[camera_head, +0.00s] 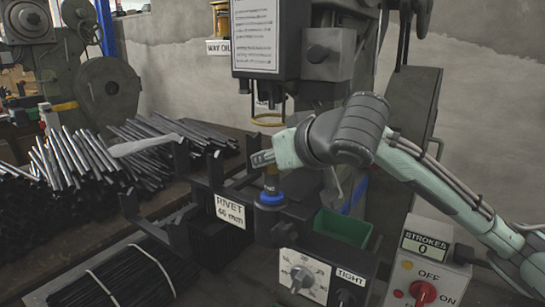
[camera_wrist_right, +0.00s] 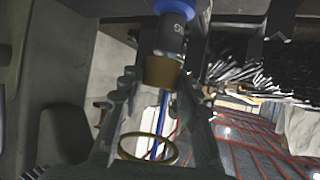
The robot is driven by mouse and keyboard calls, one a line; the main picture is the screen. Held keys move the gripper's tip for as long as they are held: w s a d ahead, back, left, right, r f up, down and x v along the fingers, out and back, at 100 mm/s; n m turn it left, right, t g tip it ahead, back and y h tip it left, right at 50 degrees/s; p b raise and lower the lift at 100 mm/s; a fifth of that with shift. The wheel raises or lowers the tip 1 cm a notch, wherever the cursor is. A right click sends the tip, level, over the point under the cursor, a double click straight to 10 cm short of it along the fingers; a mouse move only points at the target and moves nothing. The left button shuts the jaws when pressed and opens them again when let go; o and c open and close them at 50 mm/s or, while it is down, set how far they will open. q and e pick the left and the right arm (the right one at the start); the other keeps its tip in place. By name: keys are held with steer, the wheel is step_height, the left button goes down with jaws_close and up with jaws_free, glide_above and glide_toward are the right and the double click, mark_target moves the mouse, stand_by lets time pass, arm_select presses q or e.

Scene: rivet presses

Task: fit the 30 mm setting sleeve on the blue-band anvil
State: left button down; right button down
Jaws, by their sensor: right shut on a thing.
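The setting sleeve (camera_wrist_right: 172,36) is a dark cylinder with a brass-coloured end and a mark that looks like 30. In the head view the sleeve (camera_head: 271,183) stands upright, directly above the blue band of the anvil (camera_head: 271,199). In the right wrist view the blue band (camera_wrist_right: 176,8) meets the dark end of the sleeve with no clear gap; I cannot tell how far it is seated. My right gripper (camera_head: 266,160) is shut on the sleeve's brass end, which shows between its fingers in the wrist view (camera_wrist_right: 162,74). My left gripper is not in view.
A brass-coloured ring (camera_head: 268,119) hangs under the press head (camera_head: 300,85), just above my gripper. A RIVET 46 mm sign (camera_head: 230,210) is left of the anvil, a green bin (camera_head: 342,227) right of it. The control boxes (camera_head: 305,277) stand in front. Rods (camera_head: 75,160) lie left.

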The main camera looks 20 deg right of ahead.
steer(key=c, duration=1)
jaws_free()
steer(key=v, duration=0.7)
steer(key=shift+s+d+r, duration=0.1)
steer(key=shift+s, duration=0.1)
